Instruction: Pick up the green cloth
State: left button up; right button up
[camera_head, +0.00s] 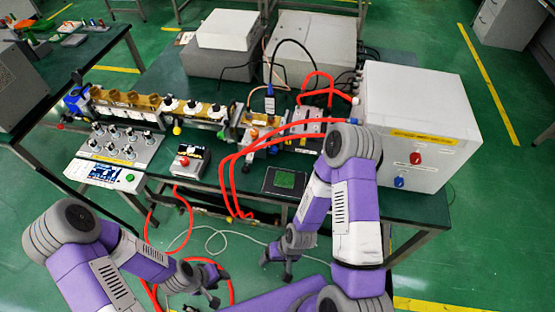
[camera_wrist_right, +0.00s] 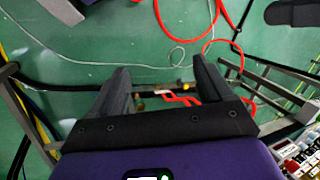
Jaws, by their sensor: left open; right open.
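A small green patch, which looks like the green cloth (camera_head: 286,179), lies on a dark square pad (camera_head: 270,187) near the front edge of the dark green table. My right gripper (camera_head: 277,268) is in front of the table edge, below and apart from the cloth in the picture. My left gripper (camera_head: 214,286) is further left, also in front of the table, open and apart from the cloth. The cloth does not show in the right wrist view.
A large white box (camera_head: 420,115) stands right of the cloth, partly behind my right arm. Red cables (camera_head: 232,165) loop left of the pad and hang over the edge. A small switch box (camera_head: 190,160) and a row of brass parts (camera_head: 130,98) stand further left.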

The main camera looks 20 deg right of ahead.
aim_at(283, 179)
jog(key=k, duration=1.3)
jog(key=z, duration=0.75)
jog(key=i, duration=1.25)
jog(key=u, duration=0.5)
